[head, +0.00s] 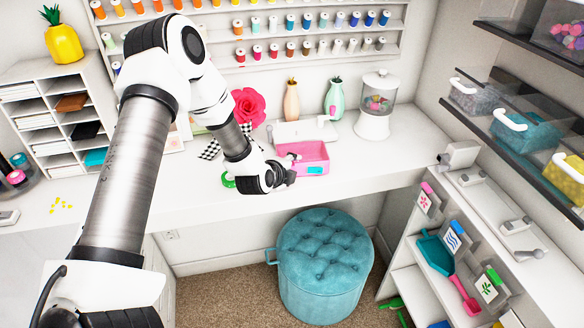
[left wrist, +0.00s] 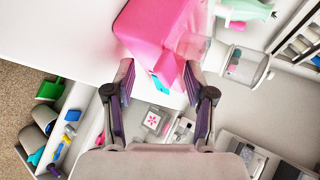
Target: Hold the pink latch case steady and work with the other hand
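The pink latch case (head: 305,153) sits on the white desk near its front edge, with a blue latch (head: 315,170) on its front side. My left gripper (head: 290,175) is at the case's left front corner. In the left wrist view the pink case (left wrist: 160,28) fills the top middle, and its blue latch (left wrist: 160,84) shows low on its side. There the left gripper's two fingers (left wrist: 158,75) are spread wide, with the case's lower corner between or just beyond the tips. Whether they touch it is unclear. My right gripper is in neither view.
A white sewing machine (head: 303,130) stands right behind the case. A glass jar dispenser (head: 376,104) and two vases are behind to the right. A red paper flower (head: 248,107) is to the left. A teal pouf (head: 324,260) stands below the desk. The desk right of the case is clear.

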